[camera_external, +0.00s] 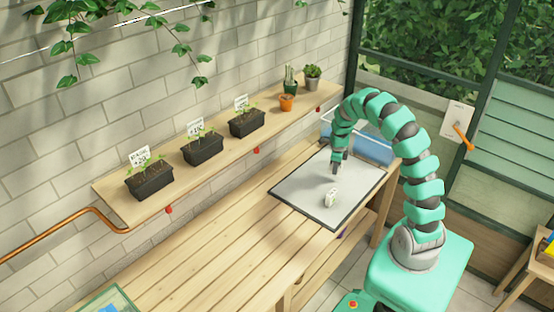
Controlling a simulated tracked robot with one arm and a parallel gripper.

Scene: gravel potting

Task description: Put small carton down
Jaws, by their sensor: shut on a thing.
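The small carton (331,197) is a small whitish box, roughly upright over the grey, dark-edged mat (300,190) on the wooden bench. I cannot tell whether its base touches the mat. My gripper (335,174) points down from the arched green arm, just above the carton in the picture. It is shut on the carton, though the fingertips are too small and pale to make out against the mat.
A blue roll (372,148) lies at the mat's far side. The bench (190,250) left of the mat is mostly clear.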

